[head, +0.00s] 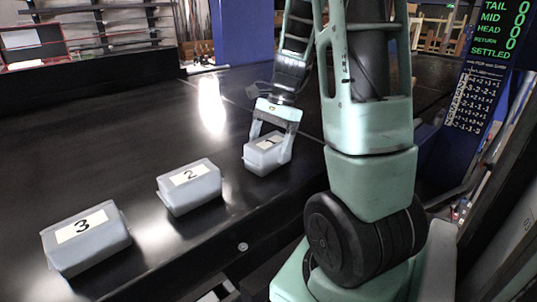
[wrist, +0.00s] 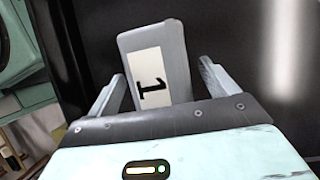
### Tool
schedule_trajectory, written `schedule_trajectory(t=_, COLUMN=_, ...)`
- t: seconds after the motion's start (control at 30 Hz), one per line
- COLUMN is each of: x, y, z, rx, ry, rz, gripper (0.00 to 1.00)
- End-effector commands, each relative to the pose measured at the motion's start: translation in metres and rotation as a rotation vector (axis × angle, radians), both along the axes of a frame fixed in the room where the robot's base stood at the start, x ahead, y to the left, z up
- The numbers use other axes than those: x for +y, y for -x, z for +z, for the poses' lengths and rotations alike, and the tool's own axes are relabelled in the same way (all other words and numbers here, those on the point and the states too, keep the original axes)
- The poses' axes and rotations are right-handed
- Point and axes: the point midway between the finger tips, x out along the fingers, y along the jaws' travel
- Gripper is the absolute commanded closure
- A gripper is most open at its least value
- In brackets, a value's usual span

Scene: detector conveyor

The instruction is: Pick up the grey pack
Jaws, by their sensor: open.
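Three grey packs with white number labels lie in a row on the black conveyor. Pack 1 (head: 265,158) is the farthest, pack 2 (head: 190,188) is in the middle, and pack 3 (head: 86,238) is nearest at the left. My gripper (head: 270,135) is at pack 1 in the head view, its fingers pointing down around the pack. In the wrist view pack 1 (wrist: 172,50) lies between the two spread fingers of my gripper (wrist: 162,82), with gaps showing beside it. I cannot tell whether either finger touches it.
The black conveyor (head: 110,140) is clear to the left of the packs. A green-lettered display (head: 503,30) at the upper right reads TAIL, MID, HEAD, RETURN and SETTLED, with zeros visible. Blue posts (head: 240,30) and shelving stand behind the conveyor.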

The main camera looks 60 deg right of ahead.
Motion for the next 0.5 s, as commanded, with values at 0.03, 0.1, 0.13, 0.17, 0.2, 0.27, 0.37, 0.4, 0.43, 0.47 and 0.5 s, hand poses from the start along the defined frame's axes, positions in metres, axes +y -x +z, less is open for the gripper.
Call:
schedule_trajectory(t=0.03, x=0.0, y=0.0001, z=-0.0005, rx=0.0, ry=0.0, rz=0.0, gripper=0.15)
schedule_trajectory(t=0.1, x=0.0, y=0.0002, z=-0.0013, rx=0.001, ry=0.0, rz=-0.001, gripper=0.15)
schedule_trajectory(t=0.13, x=0.0001, y=0.0002, z=-0.0017, rx=0.001, ry=0.0, rz=-0.001, gripper=0.15)
schedule_trajectory(t=0.17, x=0.0001, y=0.0002, z=-0.0022, rx=0.001, ry=-0.001, rz=-0.001, gripper=0.15)
schedule_trajectory(t=0.2, x=0.0001, y=0.0002, z=-0.0027, rx=0.001, ry=-0.001, rz=-0.001, gripper=0.15)
schedule_trajectory(t=0.27, x=0.0001, y=0.0003, z=-0.0037, rx=0.001, ry=-0.001, rz=-0.001, gripper=0.15)
schedule_trajectory(t=0.37, x=0.0001, y=0.0003, z=-0.0048, rx=0.001, ry=-0.001, rz=-0.001, gripper=0.15)
schedule_trajectory(t=0.4, x=0.0001, y=0.0003, z=-0.0051, rx=0.001, ry=-0.001, rz=-0.001, gripper=0.15)
schedule_trajectory(t=0.43, x=0.0001, y=0.0003, z=-0.0051, rx=0.001, ry=-0.001, rz=-0.001, gripper=0.15)
schedule_trajectory(t=0.47, x=0.0, y=0.0003, z=-0.0052, rx=0.001, ry=-0.001, rz=-0.001, gripper=0.15)
schedule_trajectory(t=0.5, x=0.0, y=0.0003, z=-0.0051, rx=0.001, ry=-0.001, rz=-0.001, gripper=0.15)
